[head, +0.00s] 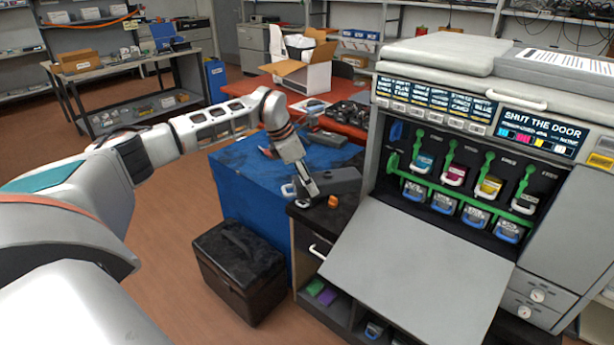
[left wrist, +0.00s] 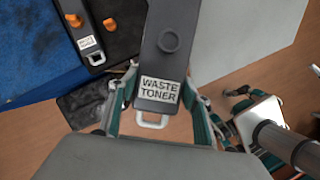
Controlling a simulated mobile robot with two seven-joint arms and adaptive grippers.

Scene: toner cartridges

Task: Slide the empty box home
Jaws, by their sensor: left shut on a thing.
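My left gripper (head: 309,196) is shut on a dark grey box labelled WASTE TONER (left wrist: 160,65), with a round cap on its face and a white handle. In the head view this box (head: 340,180) is above the black counter top, left of the printer. A second waste toner box (left wrist: 88,28), with orange plugs and a white handle, lies beside it on the counter. My right gripper (left wrist: 235,108) seems to show at the right of the left wrist view; its jaws are unclear. The printer (head: 455,190) has its front panel (head: 415,265) folded down, baring several cartridges.
A blue-covered table (head: 240,195) stands left of the counter, with a black case (head: 240,270) on the floor before it. The lowered panel juts out in front of the printer. An orange plug (head: 333,201) shows at the counter's edge. Open floor lies front left.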

